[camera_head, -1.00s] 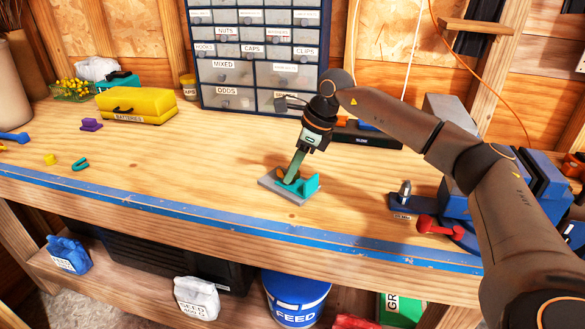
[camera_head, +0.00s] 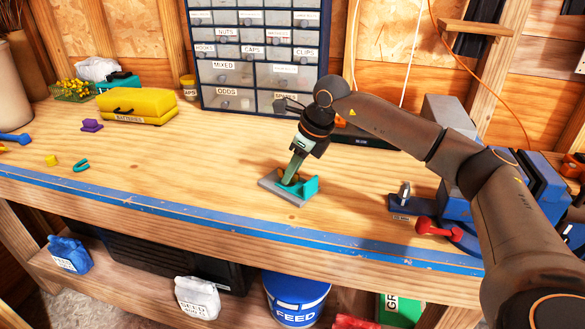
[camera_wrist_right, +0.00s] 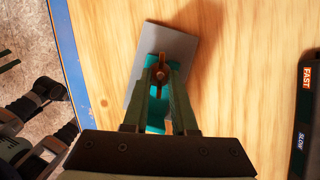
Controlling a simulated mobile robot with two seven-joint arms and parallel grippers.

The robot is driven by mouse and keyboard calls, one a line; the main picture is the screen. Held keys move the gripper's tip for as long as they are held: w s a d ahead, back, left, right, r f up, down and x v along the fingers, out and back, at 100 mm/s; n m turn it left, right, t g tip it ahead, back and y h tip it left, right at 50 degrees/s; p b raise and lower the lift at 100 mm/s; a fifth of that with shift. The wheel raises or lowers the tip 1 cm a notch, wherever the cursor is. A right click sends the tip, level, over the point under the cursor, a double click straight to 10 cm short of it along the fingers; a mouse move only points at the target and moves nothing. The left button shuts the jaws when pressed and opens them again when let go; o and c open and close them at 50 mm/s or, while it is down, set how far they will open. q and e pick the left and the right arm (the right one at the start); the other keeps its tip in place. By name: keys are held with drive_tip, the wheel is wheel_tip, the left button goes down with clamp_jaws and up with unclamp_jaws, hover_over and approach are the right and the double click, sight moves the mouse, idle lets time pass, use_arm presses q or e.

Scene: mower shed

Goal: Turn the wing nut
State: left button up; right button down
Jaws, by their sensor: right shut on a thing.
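A grey plate (camera_head: 268,184) lies on the workbench with a teal bracket (camera_head: 310,187) on it. Both also show in the right wrist view, the plate (camera_wrist_right: 180,44) and the bracket (camera_wrist_right: 154,112) under my fingers. The small orange-brown wing nut (camera_wrist_right: 161,73) sits at the bracket, between my fingertips. My right gripper (camera_head: 290,179) reaches down at a tilt to the bracket, and its green fingers are shut on the wing nut (camera_wrist_right: 161,66). In the head view the fingers mostly hide the nut.
A blue vise (camera_head: 457,205) with a red handle (camera_head: 438,229) stands to the right. A drawer cabinet (camera_head: 255,50) and a yellow batteries case (camera_head: 137,106) are at the back. The bench left of the plate is mostly clear, up to its blue front edge (camera_head: 180,212).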

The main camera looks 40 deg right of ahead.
drive_tip(key=shift+m+h, duration=0.3)
drive_tip(key=shift+m, duration=0.5)
drive_tip(key=c, duration=0.7)
unclamp_jaws()
drive_tip(key=v, duration=1.2)
drive_tip(key=shift+s+r, duration=0.25)
